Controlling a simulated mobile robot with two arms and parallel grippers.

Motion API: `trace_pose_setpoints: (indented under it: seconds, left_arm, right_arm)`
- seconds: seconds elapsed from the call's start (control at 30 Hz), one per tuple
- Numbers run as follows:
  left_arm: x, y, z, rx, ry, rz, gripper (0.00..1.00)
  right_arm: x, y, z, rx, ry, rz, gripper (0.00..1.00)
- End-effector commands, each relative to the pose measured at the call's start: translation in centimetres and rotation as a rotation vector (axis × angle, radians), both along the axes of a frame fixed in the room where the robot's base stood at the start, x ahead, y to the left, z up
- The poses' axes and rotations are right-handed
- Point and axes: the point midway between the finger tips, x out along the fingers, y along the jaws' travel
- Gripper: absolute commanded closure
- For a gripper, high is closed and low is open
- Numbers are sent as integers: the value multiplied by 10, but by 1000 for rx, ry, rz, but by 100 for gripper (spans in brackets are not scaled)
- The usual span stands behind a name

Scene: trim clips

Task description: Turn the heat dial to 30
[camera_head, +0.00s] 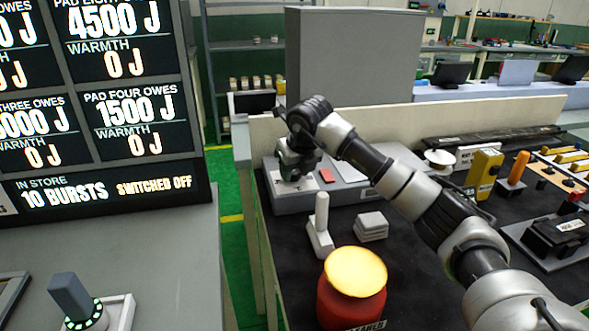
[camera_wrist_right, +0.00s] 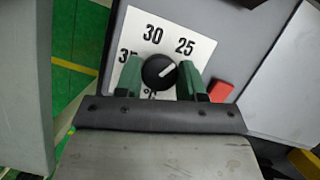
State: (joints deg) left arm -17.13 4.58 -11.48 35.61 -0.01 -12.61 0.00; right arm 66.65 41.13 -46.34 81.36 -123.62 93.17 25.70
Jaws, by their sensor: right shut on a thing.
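The heat dial is a round black knob (camera_wrist_right: 158,71) with a white pointer line, in the right wrist view. It sits on a white scale plate (camera_wrist_right: 202,50) marked 35, 30 and 25. The pointer line aims to the upper right, toward the 25 side rather than at 30. My right gripper (camera_wrist_right: 160,77) has its green fingers on either side of the knob and is shut on it. In the head view the right gripper (camera_head: 297,160) reaches down to the grey dial box (camera_head: 300,201) and hides the knob. My left gripper is not in view.
A red square (camera_head: 327,176) sits on the box right of the dial. A white upright handle (camera_head: 321,225), a stack of pale squares (camera_head: 371,226) and a red drum with a yellow top (camera_head: 354,272) stand in front. A dark screen (camera_head: 110,115) stands left.

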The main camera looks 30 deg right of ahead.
Motion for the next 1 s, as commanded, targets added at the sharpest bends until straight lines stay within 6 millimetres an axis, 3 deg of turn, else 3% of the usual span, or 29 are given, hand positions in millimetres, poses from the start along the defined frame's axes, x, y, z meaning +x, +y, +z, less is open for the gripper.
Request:
trace_pose_setpoints:
  seconds: [0.47, 1.0]
  left_arm:
    - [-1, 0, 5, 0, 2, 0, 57]
    - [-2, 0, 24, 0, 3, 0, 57]
  right_arm:
    - [0, -1, 2, 0, -1, 118, 85]
    - [1, -3, 3, 2, -1, 597, 85]
